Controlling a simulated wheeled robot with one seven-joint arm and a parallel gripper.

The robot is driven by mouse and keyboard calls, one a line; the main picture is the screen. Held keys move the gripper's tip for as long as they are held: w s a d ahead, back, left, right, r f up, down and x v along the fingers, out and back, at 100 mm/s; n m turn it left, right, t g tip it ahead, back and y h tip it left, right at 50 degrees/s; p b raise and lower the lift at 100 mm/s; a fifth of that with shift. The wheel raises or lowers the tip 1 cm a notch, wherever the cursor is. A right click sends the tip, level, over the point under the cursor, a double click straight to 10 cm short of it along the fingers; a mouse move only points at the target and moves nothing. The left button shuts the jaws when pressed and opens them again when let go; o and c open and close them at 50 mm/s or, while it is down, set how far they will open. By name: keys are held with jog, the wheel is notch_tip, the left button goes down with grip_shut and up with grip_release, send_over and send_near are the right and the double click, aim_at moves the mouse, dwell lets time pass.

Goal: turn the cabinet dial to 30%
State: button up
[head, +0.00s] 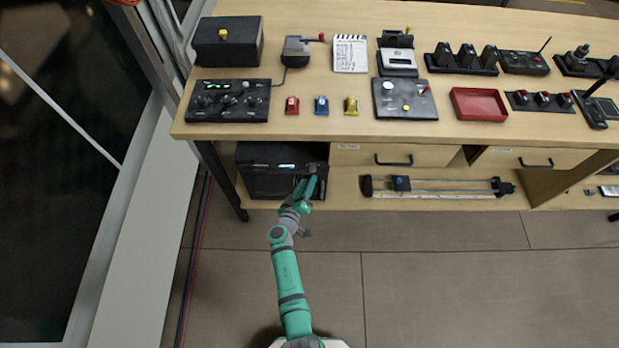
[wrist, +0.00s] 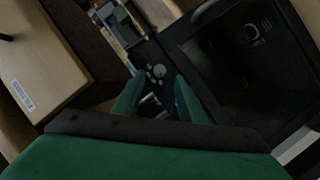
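The black cabinet (head: 258,172) stands on the low shelf under the left end of the table, with a small lit display on its front. My gripper (head: 307,184) is in front of the cabinet's right side and hides part of it. In the wrist view, the cabinet's dark front (wrist: 235,70) fills the upper right. A round light-grey knob, apparently the dial (wrist: 159,70), shows on a strip with smaller round buttons beside it. My gripper (wrist: 157,82) has its two green fingers apart, with the knob seen between their tips. Contact and the dial's setting cannot be told.
The tabletop above holds control boxes (head: 228,100) and a red tray (head: 479,104). A drawer (head: 395,156) lies right of the cabinet, above a rail device (head: 436,187). A table leg (head: 222,180) stands left of it. The floor in front is clear.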

jog(key=v, duration=0.6)
jog(key=shift+s, duration=0.1)
dwell(0.4)
jog(key=s+m+g+y, duration=0.2)
jog(key=s+g+y, duration=0.15)
jog(key=s, duration=1.95)
jog(key=s+d+r+m+t, duration=0.1)
jog(key=s+r, duration=0.4)
jog(key=r, duration=0.4)
jog(key=s+d+r+m+t+y, duration=0.1)
jog(key=s+r, duration=0.3)
jog(key=r, duration=0.5)
jog(key=s+d+r+m+t, duration=0.1)
jog(key=s+d+r+t, duration=0.1)
jog(key=s+r, duration=0.3)
notch_tip(320, 180, up, 5)
jog(key=shift+s+f+m, duration=0.1)
jog(key=shift+s+m, duration=0.2)
jog(key=shift+y, duration=0.25)
